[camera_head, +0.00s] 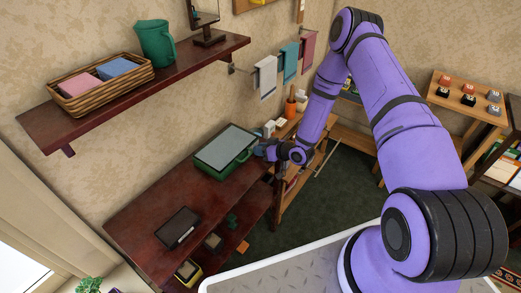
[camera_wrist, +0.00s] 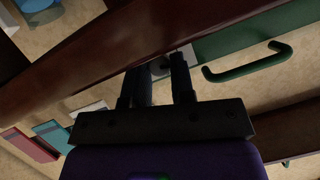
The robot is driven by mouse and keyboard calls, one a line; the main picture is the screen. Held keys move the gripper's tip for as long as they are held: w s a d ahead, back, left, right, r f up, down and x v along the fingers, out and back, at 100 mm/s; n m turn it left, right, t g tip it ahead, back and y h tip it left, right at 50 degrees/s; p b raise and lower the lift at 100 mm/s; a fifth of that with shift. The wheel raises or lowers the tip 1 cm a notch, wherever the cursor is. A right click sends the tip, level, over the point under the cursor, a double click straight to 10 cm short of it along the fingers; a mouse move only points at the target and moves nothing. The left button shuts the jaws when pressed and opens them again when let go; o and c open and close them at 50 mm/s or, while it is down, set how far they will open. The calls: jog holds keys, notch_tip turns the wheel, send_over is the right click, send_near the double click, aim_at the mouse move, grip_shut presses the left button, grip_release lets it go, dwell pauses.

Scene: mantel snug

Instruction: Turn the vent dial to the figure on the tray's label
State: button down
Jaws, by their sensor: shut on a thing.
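A green box (camera_head: 222,168) with a pale grey top stands at the right end of the dark wooden counter. Its green front and bar handle (camera_wrist: 250,63) show in the wrist view. My gripper (camera_head: 266,151) is at the box's right end. In the wrist view my gripper (camera_wrist: 160,75) is shut on a small dark grey knob, seemingly the vent dial (camera_wrist: 159,67), beside the green front. The fingers hide most of the dial, and I cannot read its marks or setting. I cannot make out a tray label with a figure in either view.
A dark flat item (camera_head: 178,228) lies on the counter (camera_head: 135,212). A shelf (camera_head: 100,112) above holds a wicker basket (camera_head: 72,104) and a green jug (camera_head: 154,44). Towels (camera_head: 267,76) hang on a rail behind. Green floor (camera_head: 340,195) is open right of the counter.

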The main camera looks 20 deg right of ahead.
jog(key=c, duration=1.3)
grip_release()
jog(key=shift+o, duration=0.2)
jog(key=shift+d, duration=0.1)
jog(key=v, duration=1)
jog(key=shift+s+d+r, duration=0.2)
jog(key=shift+s, duration=0.1)
